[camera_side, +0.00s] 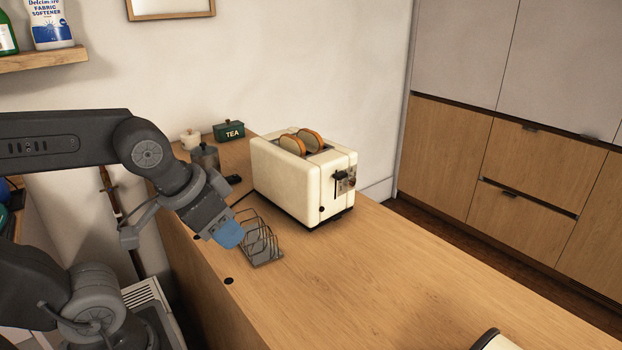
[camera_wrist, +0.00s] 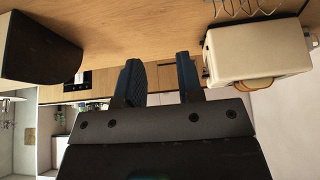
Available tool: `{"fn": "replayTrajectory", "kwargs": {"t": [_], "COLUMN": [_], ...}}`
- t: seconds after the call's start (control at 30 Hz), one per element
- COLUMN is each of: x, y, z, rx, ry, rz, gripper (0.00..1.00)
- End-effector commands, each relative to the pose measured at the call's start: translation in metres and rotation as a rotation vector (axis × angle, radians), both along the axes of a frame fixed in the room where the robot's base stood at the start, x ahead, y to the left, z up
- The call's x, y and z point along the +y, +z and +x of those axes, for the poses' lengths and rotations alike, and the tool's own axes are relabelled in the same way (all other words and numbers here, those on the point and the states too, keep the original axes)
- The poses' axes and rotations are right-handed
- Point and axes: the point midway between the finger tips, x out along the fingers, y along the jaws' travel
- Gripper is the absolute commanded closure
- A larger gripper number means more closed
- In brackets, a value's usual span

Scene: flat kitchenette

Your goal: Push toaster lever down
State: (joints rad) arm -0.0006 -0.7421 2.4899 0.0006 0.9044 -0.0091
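The cream toaster (camera_side: 290,185) stands on the wooden counter, with two bread slices (camera_side: 303,141) sticking up from its slots. Its black lever (camera_side: 339,176) is on the narrow end face, near the upper part, beside a small metal panel. My gripper (camera_side: 231,236), with blue fingers, is in front of the toaster's long side and to the left of the lever, apart from both. In the wrist view the gripper (camera_wrist: 160,78) has a clear gap between its fingers and holds nothing. The toaster (camera_wrist: 258,54) also shows there at the right; its lever cannot be made out.
A wire toast rack (camera_side: 261,240) stands on the counter (camera_side: 390,285) close beside my gripper. A green tea tin (camera_side: 229,131) and a grey jar (camera_side: 205,158) stand at the back. A partly cut-off object (camera_side: 494,341) is at the front edge. The counter right of the toaster is clear.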

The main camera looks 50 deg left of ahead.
Motion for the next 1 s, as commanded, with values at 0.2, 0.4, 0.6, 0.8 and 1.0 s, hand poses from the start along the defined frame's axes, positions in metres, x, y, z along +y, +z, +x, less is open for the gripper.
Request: {"fn": "replayTrajectory", "kwargs": {"t": [0.2,0.4,0.6,0.8,1.0], "x": [0.005,0.015,0.028,0.044,0.062], "y": [0.029,0.064,0.086,0.091,0.081], "z": [0.033,0.09,0.15,0.211,0.267], "rx": [0.044,0.114,0.175,0.226,0.267], "ry": [0.127,0.354,0.595,0.843,1.099], "rz": [-0.048,-0.124,-0.187,-0.238,-0.275], "gripper": [0.87,1.0,1.0,1.0,1.0]}}
